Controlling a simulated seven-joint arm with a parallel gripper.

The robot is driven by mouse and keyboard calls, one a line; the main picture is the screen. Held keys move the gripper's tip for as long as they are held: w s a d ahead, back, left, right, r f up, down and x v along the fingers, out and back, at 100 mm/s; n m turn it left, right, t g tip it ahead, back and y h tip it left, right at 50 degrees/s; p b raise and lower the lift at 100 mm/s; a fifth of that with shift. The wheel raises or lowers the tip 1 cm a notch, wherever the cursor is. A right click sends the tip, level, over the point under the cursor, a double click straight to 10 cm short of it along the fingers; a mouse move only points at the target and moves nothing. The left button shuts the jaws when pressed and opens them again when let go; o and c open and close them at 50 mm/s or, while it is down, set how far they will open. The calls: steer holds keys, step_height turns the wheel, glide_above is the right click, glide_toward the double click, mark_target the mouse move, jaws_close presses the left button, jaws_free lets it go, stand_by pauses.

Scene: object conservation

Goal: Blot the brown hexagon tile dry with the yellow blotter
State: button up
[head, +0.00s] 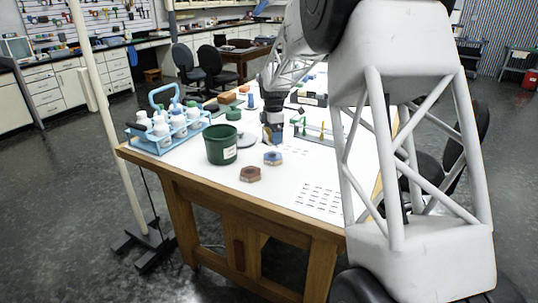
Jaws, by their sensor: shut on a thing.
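The brown hexagon tile (250,174) lies flat on the white table top near its front edge. A blue hexagon tile (273,158) lies just behind it and to its right. My gripper (272,138) points down above the table, behind the blue tile and to the right of the green bucket. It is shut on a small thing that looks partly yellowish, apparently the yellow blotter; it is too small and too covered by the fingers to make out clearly. The brown tile stands apart from my gripper, nearer the front edge.
A dark green bucket (221,145) stands left of the tiles. A light blue bottle carrier (161,143) is at the table's left. A rack with green parts (315,131) stands right. A marked grid (318,199) lies front right, free of objects.

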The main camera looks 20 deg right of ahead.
stand_by(0.4)
glide_toward(251, 171)
steer(key=shift+a, duration=0.1)
stand_by(0.3)
steer(key=shift+f, duration=0.2)
steer(key=shift+f, duration=2.8)
steer(key=shift+f, duration=0.65)
stand_by(1.2)
steer(key=shift+r, duration=0.15)
steer(key=shift+r, duration=3.45)
